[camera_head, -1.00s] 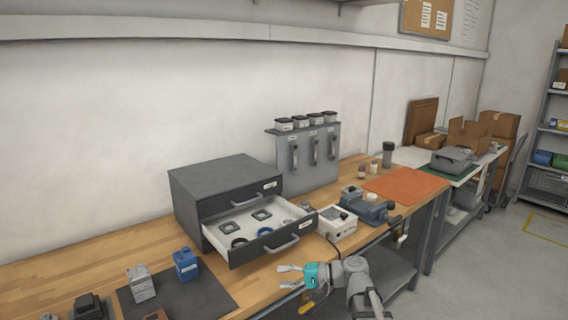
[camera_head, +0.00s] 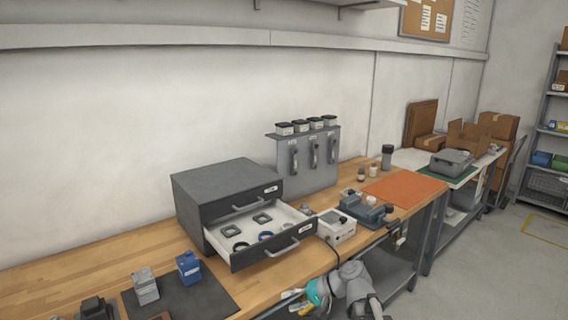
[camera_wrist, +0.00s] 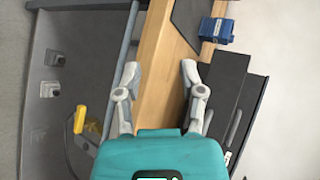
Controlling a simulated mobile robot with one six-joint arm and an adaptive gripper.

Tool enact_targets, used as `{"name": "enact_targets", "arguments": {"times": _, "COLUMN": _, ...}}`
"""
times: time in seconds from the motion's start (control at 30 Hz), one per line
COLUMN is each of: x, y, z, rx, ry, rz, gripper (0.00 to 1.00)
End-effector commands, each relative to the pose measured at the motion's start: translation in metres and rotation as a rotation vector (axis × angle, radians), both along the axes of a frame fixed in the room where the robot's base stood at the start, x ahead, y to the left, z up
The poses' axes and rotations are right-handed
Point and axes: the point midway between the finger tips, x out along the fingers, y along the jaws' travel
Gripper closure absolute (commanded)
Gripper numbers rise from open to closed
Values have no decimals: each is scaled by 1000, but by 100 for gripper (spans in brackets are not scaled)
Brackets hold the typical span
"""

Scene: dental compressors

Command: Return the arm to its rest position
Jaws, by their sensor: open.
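My gripper (camera_head: 289,300) is low in the head view, in front of the bench edge and below the open drawer. In the wrist view my gripper (camera_wrist: 158,72) has its two fingers wide apart with nothing between them. The wooden bench edge (camera_wrist: 160,50) lies beyond the fingers in that view. My arm is folded at the bottom of the head view, in front of the bench.
A grey drawer cabinet (camera_head: 226,186) stands on the bench with its lower drawer (camera_head: 275,257) pulled out, holding several rings and square parts. A blue block (camera_head: 188,266) sits on a dark mat (camera_head: 195,295). A white meter box (camera_head: 337,226) stands right of the drawer.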

Motion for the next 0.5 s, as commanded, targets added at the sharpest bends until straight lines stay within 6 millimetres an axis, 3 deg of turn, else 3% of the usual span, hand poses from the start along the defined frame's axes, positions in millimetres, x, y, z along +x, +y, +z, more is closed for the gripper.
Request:
{"name": "enact_targets", "arguments": {"times": 0.27, "x": -26, "y": -35, "z": -17, "rx": -344, "ry": -12, "rz": 46, "gripper": 49}}
{"name": "enact_targets", "arguments": {"times": 0.5, "x": -47, "y": -79, "z": -23, "rx": -647, "ry": -13, "rz": 91, "gripper": 49}}
